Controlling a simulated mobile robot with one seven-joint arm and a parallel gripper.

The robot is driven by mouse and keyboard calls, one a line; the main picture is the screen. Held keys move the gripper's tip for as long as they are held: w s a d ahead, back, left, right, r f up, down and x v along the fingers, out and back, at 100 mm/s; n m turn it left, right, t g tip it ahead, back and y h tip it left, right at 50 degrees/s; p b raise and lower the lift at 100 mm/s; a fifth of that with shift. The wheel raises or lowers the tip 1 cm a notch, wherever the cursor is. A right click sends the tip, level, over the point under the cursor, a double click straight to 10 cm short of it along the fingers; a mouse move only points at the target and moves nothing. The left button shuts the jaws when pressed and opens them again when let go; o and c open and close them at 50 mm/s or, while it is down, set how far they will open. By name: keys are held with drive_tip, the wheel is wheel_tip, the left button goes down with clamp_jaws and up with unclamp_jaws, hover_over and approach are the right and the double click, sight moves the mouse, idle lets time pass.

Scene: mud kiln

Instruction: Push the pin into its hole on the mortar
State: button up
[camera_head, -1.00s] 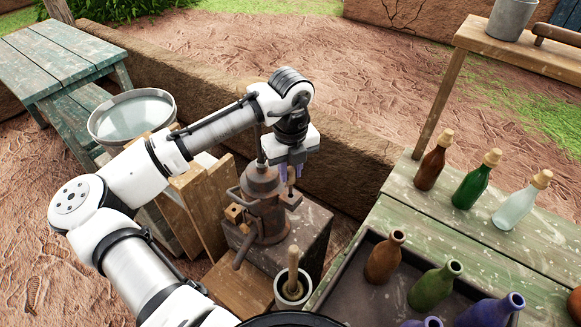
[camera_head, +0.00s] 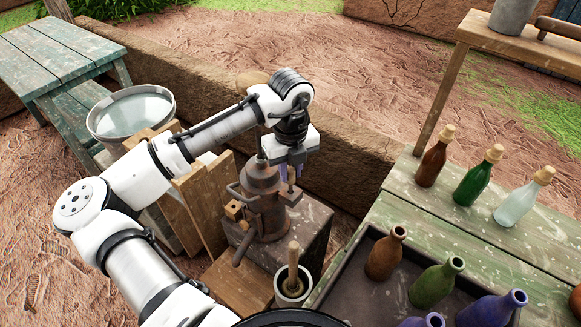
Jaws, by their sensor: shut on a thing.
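The rusty brown metal mortar (camera_head: 264,205) stands upright on a dark block beside the wall. My gripper (camera_head: 290,176) points down just right of the mortar's upper part. It is shut on a slim brownish pin (camera_head: 291,182), which is upright between the purple-tinted fingers. The pin's lower end is at the small bracket (camera_head: 293,197) on the mortar's right side. The hole is hidden, and I cannot tell how deep the pin sits.
A cup with a wooden pestle (camera_head: 293,255) stands in front of the mortar. Wooden boards (camera_head: 205,205) lean at its left. A green table (camera_head: 490,240) with bottles and a dark tray (camera_head: 345,268) is at the right. A low mud wall (camera_head: 340,150) runs behind.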

sight(291, 180)
drive_tip(key=shift+f+b, duration=1.25)
drive_tip(key=shift+f, duration=0.8)
drive_tip(key=o, duration=0.9)
drive_tip(key=shift+r, duration=0.1)
drive_tip(key=shift+o, duration=0.2)
wheel_tip(291, 180, up, 14)
drive_tip(key=shift+f+b, duration=0.1)
drive_tip(key=shift+b, duration=0.85)
